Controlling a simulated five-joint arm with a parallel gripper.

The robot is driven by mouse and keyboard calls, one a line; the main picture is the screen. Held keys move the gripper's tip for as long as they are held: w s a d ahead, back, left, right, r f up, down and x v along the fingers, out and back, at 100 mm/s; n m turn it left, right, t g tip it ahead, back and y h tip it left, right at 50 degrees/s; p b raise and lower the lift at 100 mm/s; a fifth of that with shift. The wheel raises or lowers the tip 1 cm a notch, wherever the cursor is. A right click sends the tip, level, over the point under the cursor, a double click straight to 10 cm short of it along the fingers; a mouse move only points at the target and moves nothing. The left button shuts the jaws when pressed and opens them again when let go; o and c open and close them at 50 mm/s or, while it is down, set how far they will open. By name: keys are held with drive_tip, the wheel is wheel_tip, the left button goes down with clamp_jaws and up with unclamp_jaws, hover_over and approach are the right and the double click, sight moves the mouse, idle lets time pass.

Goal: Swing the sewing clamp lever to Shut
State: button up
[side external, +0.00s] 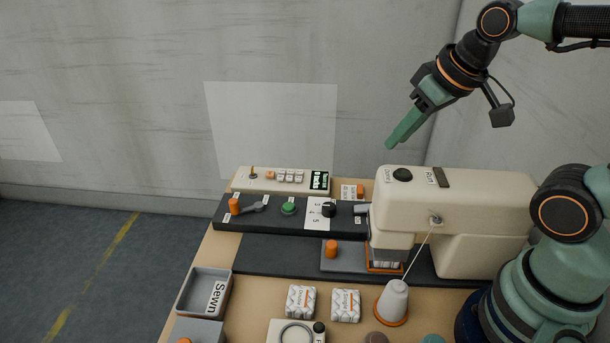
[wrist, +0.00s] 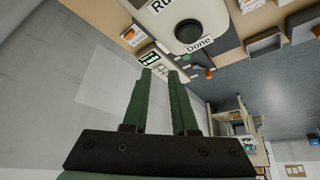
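The clamp lever (side external: 247,210) is a grey bar on the dark control strip, at the left end in the side view. An orange grip (side external: 234,206) stands at its left end and its pivot lies to the right. Small white labels sit behind it, too small to read. In the wrist view a small grey and orange part that looks like the lever (wrist: 197,72) shows beyond the fingers. My gripper (side external: 390,146) is high above the sewing machine (side external: 480,215), well right of the lever. Its green fingers (wrist: 159,72) are apart with nothing between them.
The strip also carries a green button (side external: 289,208) and a black dial (side external: 328,210). A cream panel (side external: 245,184) with switches stands behind it. The air above the strip is clear.

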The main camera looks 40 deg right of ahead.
drive_tip(key=o, duration=0.3)
drive_tip(key=shift+w+a+r, duration=0.15)
drive_tip(key=shift+w+r, duration=0.15)
drive_tip(key=w+a+r+n+g, duration=0.1)
drive_tip(key=w+a+r+n, duration=0.2)
drive_tip(key=w, duration=0.4)
drive_tip(key=n+g, duration=0.5)
drive_tip(key=n, duration=0.2)
hover_over(234, 200)
wheel_tip(234, 200, down, 12)
wheel_tip(234, 200, down, 12)
drive_tip(key=shift+r, duration=0.1)
drive_tip(key=shift+c, duration=0.3)
clamp_jaws()
